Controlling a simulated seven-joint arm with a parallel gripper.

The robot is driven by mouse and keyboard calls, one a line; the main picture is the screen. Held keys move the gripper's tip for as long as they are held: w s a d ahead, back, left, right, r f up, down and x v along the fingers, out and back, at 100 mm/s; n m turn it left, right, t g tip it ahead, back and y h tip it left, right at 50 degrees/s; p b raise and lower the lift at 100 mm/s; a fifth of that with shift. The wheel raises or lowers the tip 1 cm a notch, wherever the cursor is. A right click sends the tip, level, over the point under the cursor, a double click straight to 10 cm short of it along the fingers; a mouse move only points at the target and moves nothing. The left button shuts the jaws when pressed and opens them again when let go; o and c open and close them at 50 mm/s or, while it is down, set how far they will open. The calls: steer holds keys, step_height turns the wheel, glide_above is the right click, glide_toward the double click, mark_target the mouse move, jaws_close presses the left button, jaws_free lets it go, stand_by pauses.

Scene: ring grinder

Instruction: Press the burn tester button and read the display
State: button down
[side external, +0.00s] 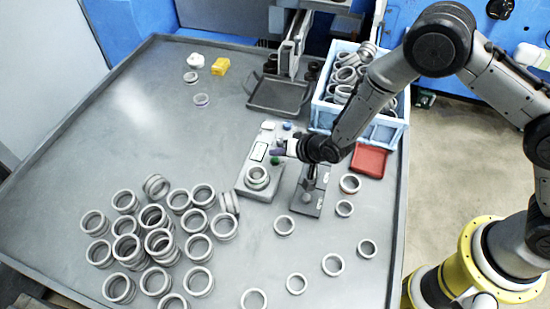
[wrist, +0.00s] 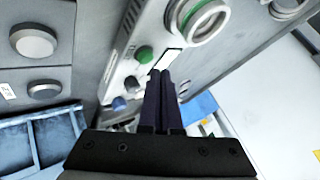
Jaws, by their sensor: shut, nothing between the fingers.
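The burn tester (side external: 250,185) is a light grey box on the table, with a metal ring (side external: 257,178) on its near end. Its panel holds a small white display (side external: 258,152); it also shows in the wrist view (wrist: 170,59), with no readable figures. Beside it is a green button (wrist: 144,54), with a grey knob (wrist: 132,84) and a blue button (wrist: 118,103) farther along. My gripper (wrist: 166,76) is shut and empty. Its fingertips are over the panel by the display and green button, partly covering the display. I cannot tell whether they touch the panel.
A dark grey device (side external: 307,200) with round knobs (wrist: 36,42) stands right of the tester. A blue crate of rings (side external: 393,133) and a red tray (side external: 369,161) lie behind. Many loose rings (side external: 155,215) cover the front left. The table's left back is mostly clear.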

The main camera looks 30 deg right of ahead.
steer(key=shift+f, duration=0.15)
stand_by(0.6)
steer(key=shift+f, duration=0.3)
